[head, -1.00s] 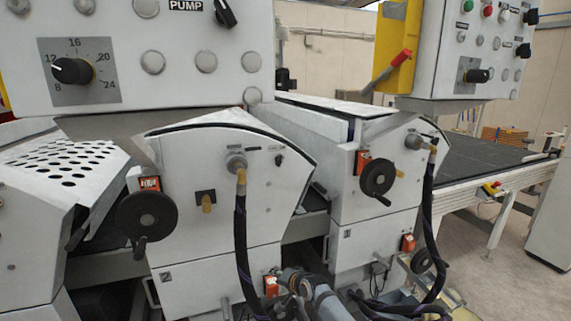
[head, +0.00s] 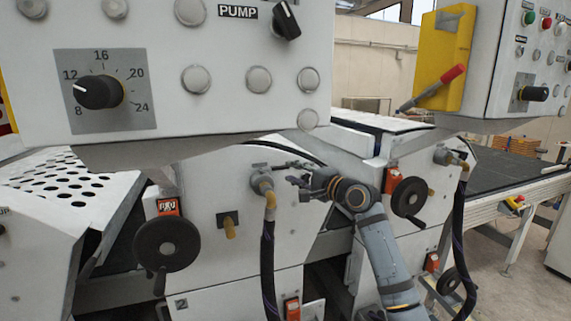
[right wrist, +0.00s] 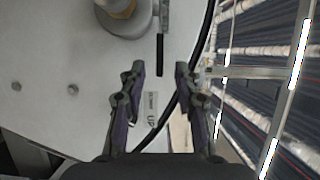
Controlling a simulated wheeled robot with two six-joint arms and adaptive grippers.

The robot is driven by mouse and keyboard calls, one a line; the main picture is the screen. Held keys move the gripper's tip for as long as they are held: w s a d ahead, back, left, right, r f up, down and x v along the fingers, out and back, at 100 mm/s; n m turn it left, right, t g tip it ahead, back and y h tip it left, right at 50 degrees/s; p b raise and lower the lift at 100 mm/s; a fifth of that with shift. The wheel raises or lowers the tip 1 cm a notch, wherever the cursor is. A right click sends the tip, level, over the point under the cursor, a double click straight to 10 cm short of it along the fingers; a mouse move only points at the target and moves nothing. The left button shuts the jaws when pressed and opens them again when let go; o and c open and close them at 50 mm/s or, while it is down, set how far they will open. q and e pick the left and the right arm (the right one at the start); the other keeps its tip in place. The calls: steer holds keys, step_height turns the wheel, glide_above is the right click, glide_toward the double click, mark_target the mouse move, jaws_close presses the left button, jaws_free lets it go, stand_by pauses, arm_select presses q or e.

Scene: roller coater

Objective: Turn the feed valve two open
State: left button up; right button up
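No readable label marks feed valve two, so I cannot tell which fitting it is. A grey round fitting with a brass elbow and black hose (head: 262,181) sits on the nearer white panel; part of it shows at the top of the right wrist view (right wrist: 122,12). A brass stub on a black plate (head: 229,227) sits left of it. My right gripper (head: 290,173) is open and empty, just right of the grey fitting. In the right wrist view its fingers (right wrist: 160,82) are apart before the panel, with a black bar (right wrist: 159,55) beyond them. My left gripper is out of view.
Black handwheels (head: 167,244) and (head: 409,197) flank the area. The control box (head: 230,110) overhangs the panel. A second hose fitting (head: 446,157) is on the farther unit. A yellow box with a red-handled lever (head: 440,60) hangs at the right.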

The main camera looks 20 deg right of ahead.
mark_target(283, 168)
steer(key=p+x, duration=0.1)
steer(key=x, duration=0.2)
steer(key=shift+w+a+r, duration=0.1)
steer(key=shift+w+r, duration=0.05)
steer(key=shift+w, duration=0.05)
steer(key=shift+w+a, duration=0.1)
steer(key=shift+w, duration=0.35)
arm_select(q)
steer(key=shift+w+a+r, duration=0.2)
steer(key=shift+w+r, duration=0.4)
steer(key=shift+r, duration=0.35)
arm_select(e)
jaws_close()
